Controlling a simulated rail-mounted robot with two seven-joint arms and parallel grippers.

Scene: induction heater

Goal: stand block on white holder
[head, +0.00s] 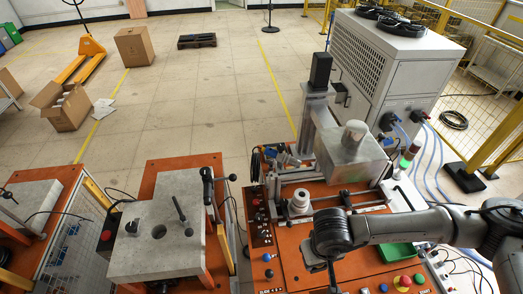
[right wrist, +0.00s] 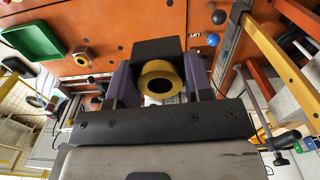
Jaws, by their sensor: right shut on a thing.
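My right arm comes in from the right in the head view, and its gripper (head: 332,268) points down over the orange panel. In the right wrist view the gripper (right wrist: 162,80) is shut on the block (right wrist: 160,70), whose near end shows as a yellowish ring around a dark hole. A dark box shape lies just beyond it. The block is hidden in the head view. The white holder, a pale stepped round piece (head: 300,201), stands on the panel, behind and left of the gripper and apart from it. My left gripper is not in view.
A metal box with a cylinder on top (head: 352,150) stands behind the holder. A green tray (head: 400,253), buttons and knobs lie on the panel's right and front. A grey slab with clamps (head: 160,232) stands on the left. Several small black controls line the panel's left edge.

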